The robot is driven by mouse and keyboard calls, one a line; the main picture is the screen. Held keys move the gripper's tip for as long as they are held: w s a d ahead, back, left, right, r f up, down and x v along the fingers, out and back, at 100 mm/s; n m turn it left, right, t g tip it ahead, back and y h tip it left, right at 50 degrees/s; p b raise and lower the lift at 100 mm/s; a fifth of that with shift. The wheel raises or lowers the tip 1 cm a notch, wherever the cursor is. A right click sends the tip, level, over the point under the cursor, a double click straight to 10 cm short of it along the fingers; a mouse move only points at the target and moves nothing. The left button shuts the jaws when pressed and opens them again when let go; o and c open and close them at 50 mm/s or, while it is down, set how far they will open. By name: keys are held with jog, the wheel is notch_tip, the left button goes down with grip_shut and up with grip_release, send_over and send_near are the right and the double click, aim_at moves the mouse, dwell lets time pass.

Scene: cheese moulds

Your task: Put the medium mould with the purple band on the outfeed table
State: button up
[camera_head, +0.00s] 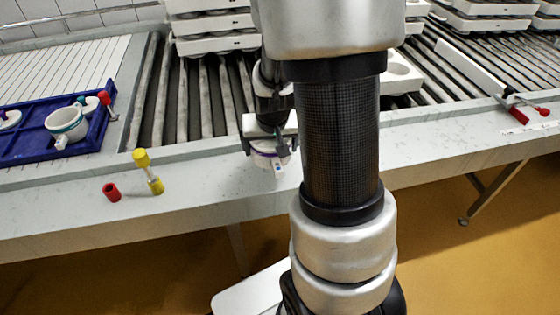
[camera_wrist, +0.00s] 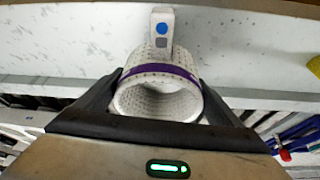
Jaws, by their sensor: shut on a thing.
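The white perforated mould with the purple band (camera_wrist: 158,92) is between the two dark fingers of my gripper (camera_wrist: 160,84). Its open end faces the wrist camera, and a tab with a blue dot and a grey square sticks out from its far side. In the head view the mould (camera_head: 268,153) hangs under my gripper (camera_head: 266,141), at the front ledge of the roller conveyor. My gripper hides part of it. I cannot tell whether it touches the ledge. A white slatted surface (camera_head: 60,72) lies at the left; no label shows which surface is the outfeed table.
A blue tray (camera_head: 98,134) holds a white mould with a teal band (camera_head: 66,122) and other pieces. A yellow-ended piece (camera_head: 148,172) and a red cap (camera_head: 111,191) are on the speckled ledge (camera_head: 215,180). Stacked white trays (camera_head: 215,43) stand on the rollers behind.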

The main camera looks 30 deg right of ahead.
aim_at(271, 158)
jog(key=shift+f+b, duration=0.6)
jog(key=shift+f, duration=1.55)
jog(key=shift+f, duration=0.25)
jog(key=o, duration=1)
jog(key=shift+r, duration=0.1)
